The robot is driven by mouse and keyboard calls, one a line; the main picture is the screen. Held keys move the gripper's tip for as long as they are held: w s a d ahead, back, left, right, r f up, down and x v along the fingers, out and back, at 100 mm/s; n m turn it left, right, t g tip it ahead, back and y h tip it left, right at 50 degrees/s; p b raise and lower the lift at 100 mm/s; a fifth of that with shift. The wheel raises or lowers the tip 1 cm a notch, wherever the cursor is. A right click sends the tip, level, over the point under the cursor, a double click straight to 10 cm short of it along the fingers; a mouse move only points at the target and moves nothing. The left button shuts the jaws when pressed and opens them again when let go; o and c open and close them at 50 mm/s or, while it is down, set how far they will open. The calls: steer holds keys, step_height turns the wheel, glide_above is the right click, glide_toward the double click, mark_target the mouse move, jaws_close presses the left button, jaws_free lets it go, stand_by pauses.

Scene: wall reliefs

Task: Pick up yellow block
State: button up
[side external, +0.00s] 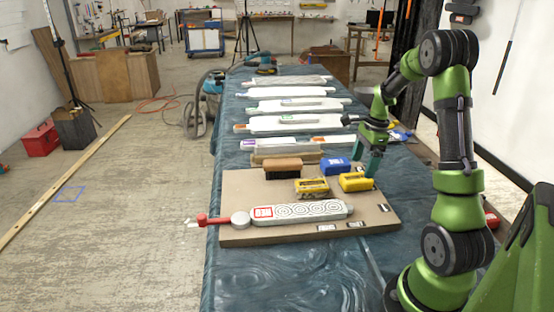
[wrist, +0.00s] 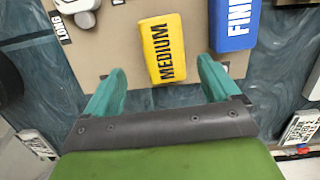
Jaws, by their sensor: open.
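A yellow block (wrist: 163,50) marked MEDIUM lies on the brown board in the wrist view, just ahead of and between my fingertips. My gripper (wrist: 160,68) is open, with one green finger on each side and nothing held. In the side view my gripper (side external: 372,166) is over the board's far right part, close to a yellow block (side external: 355,182). A second yellow block (side external: 311,187) with dark markings lies to its left. I cannot tell from the side view whether the fingers touch the nearer block.
A blue block (side external: 337,164) lies close behind; it shows marked FINE in the wrist view (wrist: 236,22). A brown-topped block (side external: 283,169) is left. A patterned grey bar with red handle (side external: 300,211) lies in front on the board (side external: 240,187). Several white relief strips (side external: 290,105) lie behind.

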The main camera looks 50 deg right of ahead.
mark_target(357, 177)
steer(key=shift+w+a+f, duration=0.1)
steer(key=shift+w+f, duration=0.1)
steer(key=shift+f, duration=0.85)
steer(key=shift+w+a+f, duration=0.1)
steer(key=shift+w+f, duration=0.05)
steer(key=shift+f, duration=0.9)
steer(key=shift+w+f, duration=0.2)
steer(key=shift+f, duration=0.85)
steer(key=c, duration=1.1)
steer(key=shift+r, duration=0.15)
steer(key=shift+r, duration=0.55)
step_height(357, 177, up, 2)
steer(key=shift+w+r, duration=0.1)
steer(key=shift+r, duration=0.1)
steer(key=s+a, duration=0.3)
steer(key=s+a+r, duration=0.1)
steer(key=s+a, duration=0.7)
steer(key=shift+s+a+r, duration=0.15)
steer(key=shift+s+a, duration=0.05)
steer(key=shift+s, duration=0.05)
